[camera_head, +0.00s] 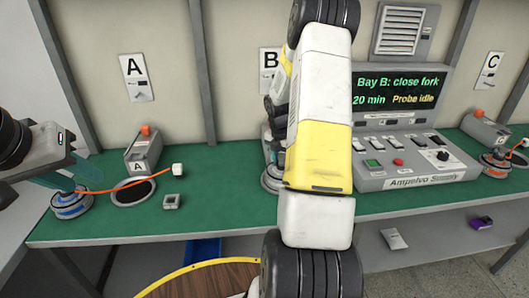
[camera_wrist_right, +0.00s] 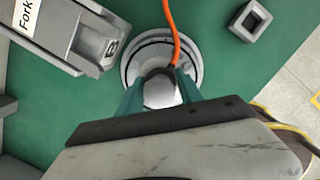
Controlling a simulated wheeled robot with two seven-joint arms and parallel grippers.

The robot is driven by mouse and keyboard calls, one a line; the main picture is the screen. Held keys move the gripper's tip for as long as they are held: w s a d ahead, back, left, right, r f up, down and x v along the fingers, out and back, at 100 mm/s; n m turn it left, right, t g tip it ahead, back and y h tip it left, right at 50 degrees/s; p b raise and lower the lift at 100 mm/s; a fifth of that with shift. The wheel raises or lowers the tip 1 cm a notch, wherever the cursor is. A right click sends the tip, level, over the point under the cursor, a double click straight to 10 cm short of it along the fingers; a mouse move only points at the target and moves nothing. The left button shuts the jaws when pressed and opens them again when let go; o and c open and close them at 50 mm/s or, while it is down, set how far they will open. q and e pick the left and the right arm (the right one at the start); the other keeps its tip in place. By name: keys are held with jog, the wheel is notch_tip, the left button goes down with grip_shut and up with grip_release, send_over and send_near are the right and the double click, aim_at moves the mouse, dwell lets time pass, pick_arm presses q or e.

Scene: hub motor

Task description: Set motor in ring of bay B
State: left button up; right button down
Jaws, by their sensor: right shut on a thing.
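In the right wrist view a silver-grey round motor (camera_wrist_right: 160,92) with an orange cable sits between the teal fingers of my right gripper (camera_wrist_right: 160,98), which is shut on it. The motor is over the pale ring of bay B (camera_wrist_right: 195,68); I cannot tell how deep it sits. The fork of bay B (camera_wrist_right: 75,38) lies beside it, upper left. In the head view my right arm hides most of bay B; a pale round edge (camera_head: 269,181) shows beside it. My left gripper (camera_head: 66,186) is above a blue-banded motor (camera_head: 70,208); its finger gap is unclear.
Bay A has a fork block (camera_head: 143,152), an empty dark ring (camera_head: 133,193) and a small grey block (camera_head: 171,201). A console (camera_head: 415,165) stands right; its screen (camera_head: 385,92) reads "Bay B: close fork". An orange-banded motor (camera_head: 496,166) is at bay C.

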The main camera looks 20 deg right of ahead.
jog(key=shift+w, duration=0.1)
jog(key=c, duration=0.7)
grip_release()
jog(key=shift+f, duration=0.1)
